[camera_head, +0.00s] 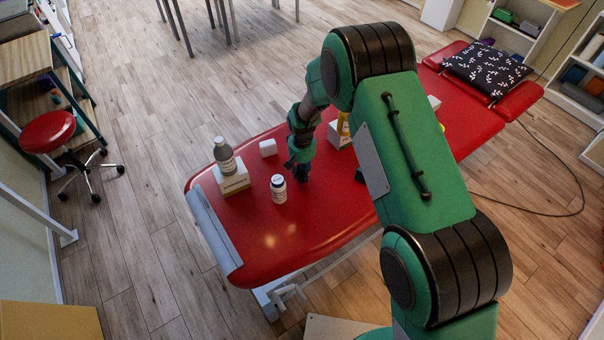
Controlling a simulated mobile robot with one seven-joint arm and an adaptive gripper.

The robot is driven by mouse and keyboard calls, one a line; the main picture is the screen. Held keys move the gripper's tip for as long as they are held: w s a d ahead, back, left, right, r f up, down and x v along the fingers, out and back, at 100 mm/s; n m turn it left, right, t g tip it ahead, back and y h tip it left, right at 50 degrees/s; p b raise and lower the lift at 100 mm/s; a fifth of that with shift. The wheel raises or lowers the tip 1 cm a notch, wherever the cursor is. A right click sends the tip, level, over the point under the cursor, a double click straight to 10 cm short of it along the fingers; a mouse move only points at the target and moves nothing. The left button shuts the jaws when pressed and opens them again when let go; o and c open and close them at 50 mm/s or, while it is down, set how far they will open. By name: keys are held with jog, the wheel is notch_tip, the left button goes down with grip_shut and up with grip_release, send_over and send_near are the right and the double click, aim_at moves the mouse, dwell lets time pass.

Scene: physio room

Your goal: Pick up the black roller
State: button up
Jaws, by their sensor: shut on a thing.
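My gripper (301,166) points down over the near half of the red treatment table (330,215). It is shut on a dark thing, which I take to be the black roller (303,174). Only a little of it shows below the green wrist, low at the table top. I cannot tell whether it touches the table or is clear of it.
A white bottle with a dark label (279,189) stands just left of my gripper. A grey bottle (225,156) stands on a white box (232,179). A small white block (268,148) lies nearby. A yellow-labelled item (343,125) is partly behind my arm. A patterned pillow (487,68) lies far right.

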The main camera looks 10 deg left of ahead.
aim_at(303, 168)
jog(key=shift+r, duration=0.4)
jog(key=shift+s+d+r+p, duration=0.1)
jog(key=shift+s+r+p, duration=0.1)
jog(key=shift+r, duration=0.45)
jog(key=shift+s+d+r+p, duration=0.1)
jog(key=shift+s+r+p, duration=0.1)
jog(key=shift+r, duration=0.4)
jog(key=shift+c, duration=0.2)
jog(key=s+d, duration=0.2)
jog(key=s, duration=0.2)
jog(key=s+d+r+p, duration=0.1)
jog(key=s+d, duration=0.1)
jog(key=s, duration=0.3)
jog(key=s+d, duration=0.2)
jog(key=s, duration=0.2)
jog(key=shift+s+d+r+p, duration=0.15)
jog(key=shift+s+d+p, duration=0.1)
jog(key=shift+d+p, duration=0.1)
